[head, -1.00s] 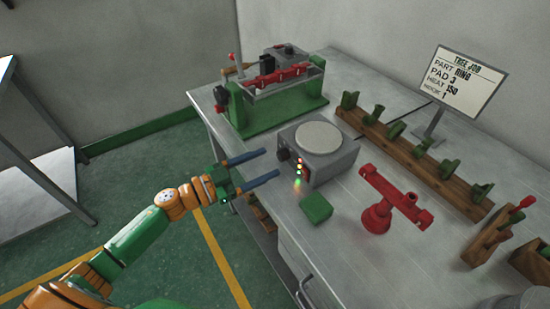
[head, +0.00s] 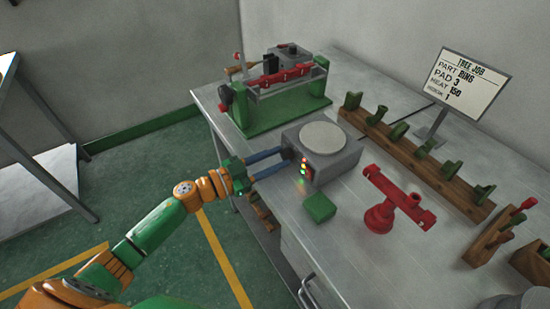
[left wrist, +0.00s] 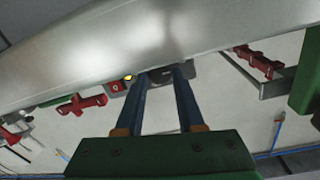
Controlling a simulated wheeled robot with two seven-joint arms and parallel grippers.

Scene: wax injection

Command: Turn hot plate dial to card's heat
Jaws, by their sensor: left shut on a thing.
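The hot plate (head: 330,165) is a grey box with a round pale plate on top, near the table's left edge. Its dark dial (head: 288,153) is on the left-facing front, beside small red, yellow and green lights. My left gripper (head: 285,160) reaches it from the left, its two blue fingers shut on the dial. In the left wrist view the fingers close around the dark dial (left wrist: 162,74); its marks and pointer cannot be read. The card (head: 466,84) on a stand reads TREE JOB, part RING, pad 3, heat 150. My right gripper is not in view.
A green block (head: 319,208) lies in front of the hot plate, and a red stand (head: 380,214) is to its right. A green-based machine (head: 270,116) stands behind. A wooden rack (head: 430,169) holds several green pieces. Wooden tool holders (head: 487,243) are at the right.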

